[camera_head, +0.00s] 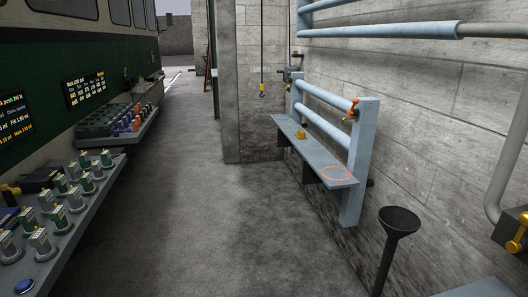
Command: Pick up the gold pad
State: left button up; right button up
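A small gold object (301,134), which looks like the gold pad, sits on the narrow blue-grey bench (318,157) along the right wall. It lies towards the middle of the bench, beyond a red ring marking (336,173) on the near end. The ring looks empty. The gold object is small in the picture, so its exact shape is hard to tell. Neither of my grippers shows in the head view.
Light blue rails and a post (361,155) stand behind the bench. A black funnel-topped stand (399,222) is nearer, at right. At left, shelves (75,235) beside the green tram carry several jars and blocks. A hook (262,94) hangs at the back. The middle floor (205,200) is clear.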

aim_at(301, 134)
jog(key=i, duration=1.9)
